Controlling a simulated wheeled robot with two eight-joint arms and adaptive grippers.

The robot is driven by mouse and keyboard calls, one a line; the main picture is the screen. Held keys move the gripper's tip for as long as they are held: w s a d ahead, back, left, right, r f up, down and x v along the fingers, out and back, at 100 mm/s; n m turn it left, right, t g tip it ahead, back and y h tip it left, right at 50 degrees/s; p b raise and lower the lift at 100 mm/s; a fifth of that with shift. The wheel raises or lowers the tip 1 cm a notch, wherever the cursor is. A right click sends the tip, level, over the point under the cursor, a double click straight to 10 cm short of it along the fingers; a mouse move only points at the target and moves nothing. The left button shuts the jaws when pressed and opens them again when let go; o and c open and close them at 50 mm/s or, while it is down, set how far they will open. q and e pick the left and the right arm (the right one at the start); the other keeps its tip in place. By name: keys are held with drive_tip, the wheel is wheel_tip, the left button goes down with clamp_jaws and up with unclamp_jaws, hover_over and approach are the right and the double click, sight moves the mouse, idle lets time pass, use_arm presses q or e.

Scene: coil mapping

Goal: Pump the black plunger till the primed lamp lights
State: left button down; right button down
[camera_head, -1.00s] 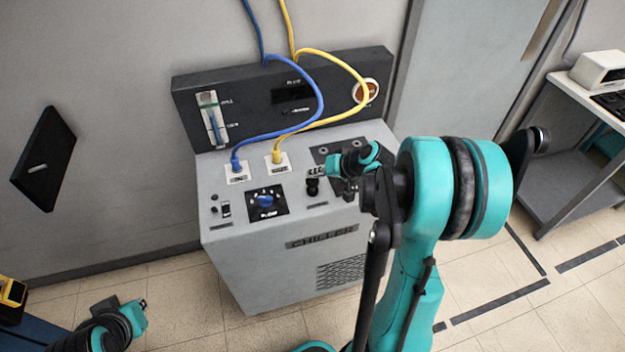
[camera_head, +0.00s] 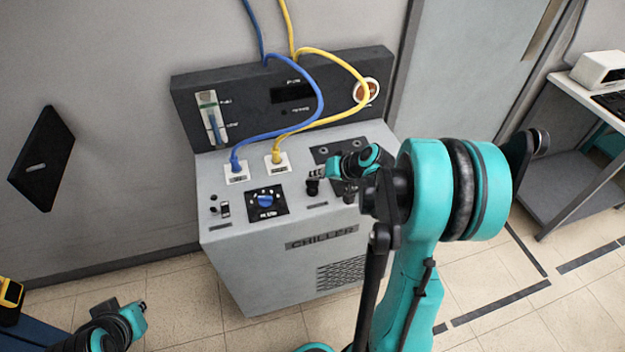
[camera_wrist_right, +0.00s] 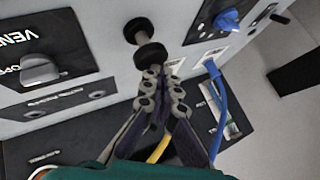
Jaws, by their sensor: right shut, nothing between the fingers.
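The black plunger (camera_head: 312,188) stands on top of the grey chiller (camera_head: 217,187), near its front edge. In the right wrist view its round black knob (camera_wrist_right: 150,55) and shaft show just beyond the fingertips. My right gripper (camera_head: 317,172) is shut and empty, with its fingertips at the knob in the picture; whether they touch it I cannot tell. The same fingers show closed together in the right wrist view (camera_wrist_right: 161,80). A small dark spot, perhaps the lamp (camera_head: 284,112), sits by a tiny unreadable label on the back panel. No glow shows there. My left gripper is not clearly visible.
Blue (camera_head: 310,118) and yellow (camera_head: 352,78) hoses plug into the chiller top behind the plunger. A blue knob (camera_head: 265,200) is left of it. A vent panel with a grey knob (camera_wrist_right: 42,70) lies beside it. A bench (camera_head: 570,190) stands at right.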

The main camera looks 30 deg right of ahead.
sight(315, 181)
drive_tip(key=shift+f+b, duration=0.9)
drive_tip(key=shift+f, duration=0.15)
idle(0.6)
drive_tip(key=shift+r, duration=0.15)
drive_tip(key=shift+r+p, duration=1.5)
drive_tip(key=shift+r, duration=0.35)
wheel_tip(315, 181, up, 5)
drive_tip(key=p, duration=0.4)
